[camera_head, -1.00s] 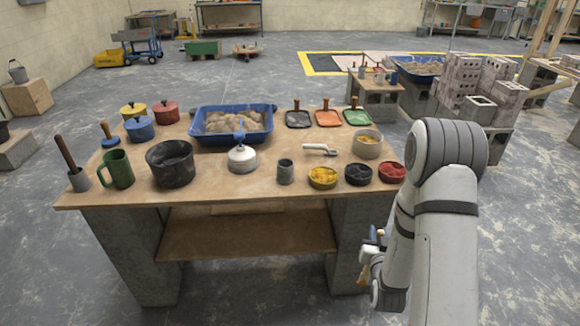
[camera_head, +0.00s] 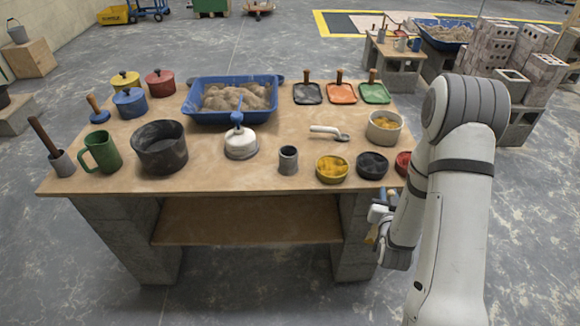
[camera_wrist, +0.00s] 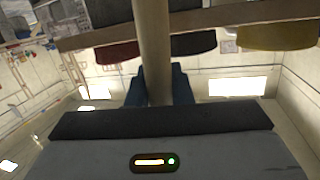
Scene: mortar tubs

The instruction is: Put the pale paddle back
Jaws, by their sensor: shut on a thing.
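My gripper (camera_head: 381,214) is low beside the table's right front corner, partly hidden by my own arm. In the wrist view its two blue fingers (camera_wrist: 157,86) are shut on a pale, round shaft, which I take for the pale paddle (camera_wrist: 153,45). The paddle's far end is out of that view. In the head view a small tan piece (camera_head: 372,235) shows just below the gripper. A dark-handled paddle (camera_head: 44,138) leans in a grey cup (camera_head: 62,163) at the table's left. Another grey cup (camera_head: 288,160) stands near the front edge, with no handle in it.
The table (camera_head: 210,172) holds a blue tub (camera_head: 235,115), a black pot (camera_head: 160,148), a green mug (camera_head: 102,152) and a white kettle (camera_head: 240,145). Yellow (camera_head: 332,168), black (camera_head: 372,165) and red (camera_head: 403,162) bowls line the right front edge. A scoop (camera_head: 328,131) lies behind them.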

